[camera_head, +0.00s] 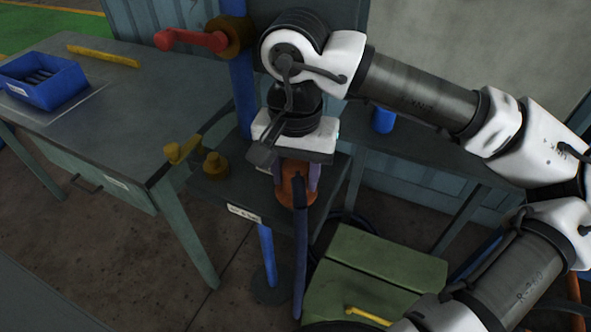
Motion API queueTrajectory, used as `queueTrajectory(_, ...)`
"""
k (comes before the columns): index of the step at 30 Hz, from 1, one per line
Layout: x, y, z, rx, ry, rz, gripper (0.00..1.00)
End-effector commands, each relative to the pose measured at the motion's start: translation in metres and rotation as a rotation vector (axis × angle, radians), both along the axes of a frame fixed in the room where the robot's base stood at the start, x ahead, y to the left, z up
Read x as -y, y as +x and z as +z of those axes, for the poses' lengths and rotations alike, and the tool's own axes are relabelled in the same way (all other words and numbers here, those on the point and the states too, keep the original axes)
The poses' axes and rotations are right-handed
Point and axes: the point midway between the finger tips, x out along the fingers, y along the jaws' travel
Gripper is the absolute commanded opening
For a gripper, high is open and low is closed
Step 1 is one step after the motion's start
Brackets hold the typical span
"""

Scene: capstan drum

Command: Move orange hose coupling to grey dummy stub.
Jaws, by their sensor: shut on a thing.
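The orange hose coupling (296,187) is between the fingers of my gripper (296,178), which points down and is shut on it. A dark blue hose (300,250) hangs from the coupling past the front edge of a dark shelf plate (225,190). The coupling is over the right part of this plate. I cannot tell whether it touches anything underneath. I cannot make out the grey dummy stub; my gripper and wrist cover part of the plate.
A yellow lever (183,150) and a brass fitting (215,164) stand on the plate's left side. A red handle (193,40) sticks out from the blue post (245,100). A workbench (110,105) with a blue bin (43,80) is left. A green case (375,275) is below right.

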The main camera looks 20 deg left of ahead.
Motion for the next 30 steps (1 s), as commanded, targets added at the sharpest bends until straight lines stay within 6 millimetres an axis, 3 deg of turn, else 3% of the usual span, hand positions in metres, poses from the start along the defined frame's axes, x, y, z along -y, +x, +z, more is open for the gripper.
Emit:
queueTrajectory(23,-0.0001,0.0001,-0.0084,0.000,0.001,0.000,0.12)
queueTrajectory(24,-0.0001,0.0001,-0.0075,0.000,0.001,0.000,0.44)
queueTrajectory(30,0.0000,0.0001,-0.0071,0.000,0.000,0.000,0.67)
